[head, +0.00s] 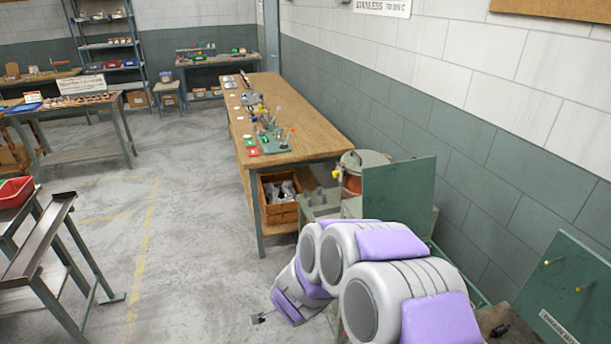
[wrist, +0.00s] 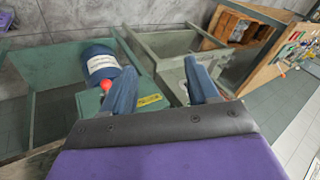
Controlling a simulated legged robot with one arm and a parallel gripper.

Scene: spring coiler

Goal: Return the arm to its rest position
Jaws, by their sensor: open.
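My arm, in grey and lilac links (head: 390,285), fills the lower right of the head view, folded low beside the green panels. I cannot make out its jaws there. In the wrist view my gripper (wrist: 160,66) has its two blue-grey fingers spread apart, with nothing between them. Beyond the left finger stands a blue canister (wrist: 100,66) with a white label. A red knob (wrist: 107,85) shows just below it. Both look apart from the finger, though depth is hard to judge.
A green panel (head: 398,190) and a green cabinet door (head: 565,290) stand close to the arm. A long workbench (head: 270,100) with tools runs along the wall, a wooden crate (head: 279,208) under its near end. The floor (head: 190,220) left of it is open. A metal-framed stand (head: 45,240) is at left.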

